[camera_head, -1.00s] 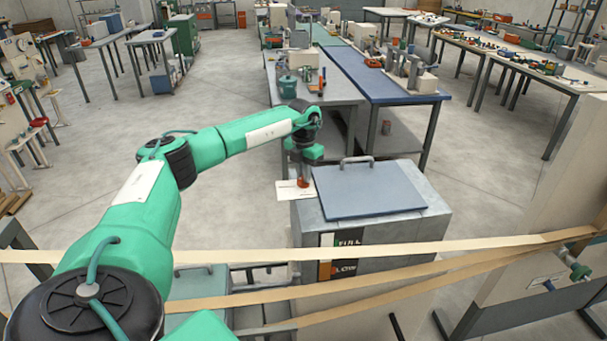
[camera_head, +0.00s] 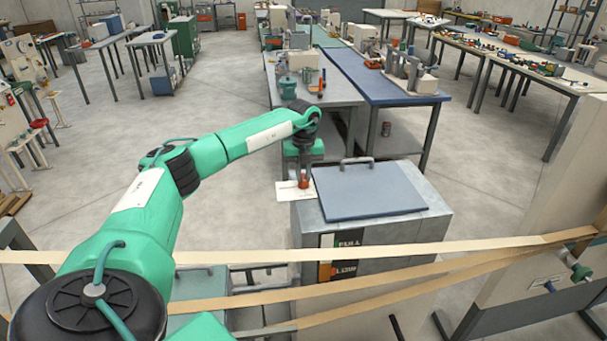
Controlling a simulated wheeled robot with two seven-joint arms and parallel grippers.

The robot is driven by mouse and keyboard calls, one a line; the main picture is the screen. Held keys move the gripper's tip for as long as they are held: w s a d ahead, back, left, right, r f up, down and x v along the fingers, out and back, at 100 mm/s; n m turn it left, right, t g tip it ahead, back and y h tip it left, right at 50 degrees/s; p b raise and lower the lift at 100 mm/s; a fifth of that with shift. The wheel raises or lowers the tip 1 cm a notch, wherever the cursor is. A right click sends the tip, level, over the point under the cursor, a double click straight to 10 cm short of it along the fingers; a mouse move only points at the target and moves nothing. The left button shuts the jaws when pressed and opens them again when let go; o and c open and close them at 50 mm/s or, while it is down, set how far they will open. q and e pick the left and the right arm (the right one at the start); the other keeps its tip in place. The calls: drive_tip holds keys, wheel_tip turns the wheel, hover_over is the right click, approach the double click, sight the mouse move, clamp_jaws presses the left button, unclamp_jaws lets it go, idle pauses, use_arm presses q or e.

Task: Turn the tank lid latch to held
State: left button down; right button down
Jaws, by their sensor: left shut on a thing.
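The tank (camera_head: 420,232) is a grey metal box in the middle of the head view. Its blue-grey lid (camera_head: 368,192) lies flat on top and has a grey handle (camera_head: 357,160) near its back edge. My left gripper (camera_head: 304,184) points down at the left edge of the tank, beside the lid. It is shut on a small red-orange part, likely the tank lid latch (camera_head: 304,181). The fingers hide most of this part, so its turned position cannot be told. A white card (camera_head: 288,192) sits just left of it. My right gripper is not in view.
Tan strips (camera_head: 400,250) stretch across the view in front of the tank, beside the FULL and LOW gauge marks. A beige machine panel (camera_head: 540,230) stands at the right. A blue-topped table (camera_head: 385,75) with equipment stands behind the tank. Open floor lies left of the tank.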

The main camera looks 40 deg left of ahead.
sight(304, 177)
use_arm(q)
drive_tip(key=shift+n, duration=0.3)
idle(0.4)
drive_tip(key=c, duration=1.4)
unclamp_jaws()
drive_tip(key=shift+r, duration=0.25)
wheel_tip(304, 177, up, 13)
drive_tip(key=b, duration=0.4)
drive_tip(key=shift+r, duration=0.15)
